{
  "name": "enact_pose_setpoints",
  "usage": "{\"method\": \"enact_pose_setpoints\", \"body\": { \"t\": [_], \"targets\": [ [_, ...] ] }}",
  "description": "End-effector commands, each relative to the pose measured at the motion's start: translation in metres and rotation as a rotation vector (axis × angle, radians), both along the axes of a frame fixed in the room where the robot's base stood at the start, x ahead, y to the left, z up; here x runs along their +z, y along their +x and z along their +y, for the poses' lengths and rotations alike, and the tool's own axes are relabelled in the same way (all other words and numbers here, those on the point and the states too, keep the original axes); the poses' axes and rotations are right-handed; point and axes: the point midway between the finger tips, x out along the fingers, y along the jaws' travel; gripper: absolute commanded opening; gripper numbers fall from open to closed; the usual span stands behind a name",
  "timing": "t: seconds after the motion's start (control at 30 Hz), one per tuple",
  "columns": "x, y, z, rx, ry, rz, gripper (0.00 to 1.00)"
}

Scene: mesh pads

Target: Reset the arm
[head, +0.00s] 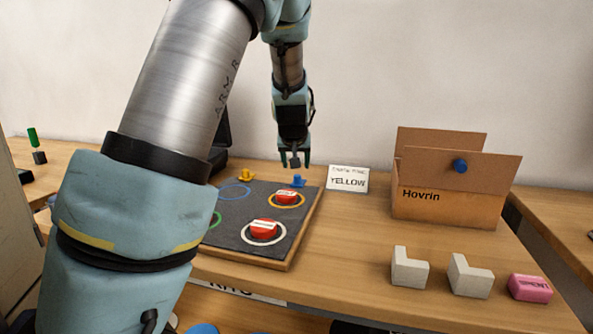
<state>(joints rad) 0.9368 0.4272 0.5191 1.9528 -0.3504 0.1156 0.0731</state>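My gripper (295,162) points down above the back edge of a dark mesh pad (262,205) with a wooden rim. Its two dark fingers stand apart, with a small grey part showing between them. I see nothing clearly held. The pad has blue, yellow, green and white rings. A red disc with a white label (286,197) lies in the yellow ring, and another labelled red disc (263,229) lies in the white ring. My arm reaches up across the left of the head view and hides the pad's left part.
A blue peg (298,181) and a yellow peg (247,175) stand at the pad's back. Behind right are a "YELLOW" sign (347,180) and an open "Hovrin" carton (447,208). Two pale L-shaped blocks (409,268) (470,277) and a pink block (530,288) line the front right.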

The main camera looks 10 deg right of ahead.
Motion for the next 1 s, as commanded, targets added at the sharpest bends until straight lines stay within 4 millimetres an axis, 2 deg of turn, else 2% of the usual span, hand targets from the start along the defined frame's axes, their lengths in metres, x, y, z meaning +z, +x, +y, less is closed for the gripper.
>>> {"method": "enact_pose_setpoints", "body": {
  "t": [0.2,0.5,0.6,0.67,0.77,0.87,1.0],
  "targets": [
    [0.012,-0.01,0.003,0.0,0.0,0.001,0.62],
    [0.013,-0.011,0.004,0.001,0.0,0.001,0.62],
    [0.012,-0.013,0.011,0.009,0.0,0.014,0.62],
    [0.01,-0.018,0.024,0.021,0.003,0.04,0.62],
    [0.004,-0.034,0.06,0.052,0.008,0.111,0.62],
    [-0.002,-0.064,0.103,0.083,0.016,0.204,0.62],
    [-0.008,-0.116,0.156,0.118,0.032,0.33,0.62]
  ]
}}
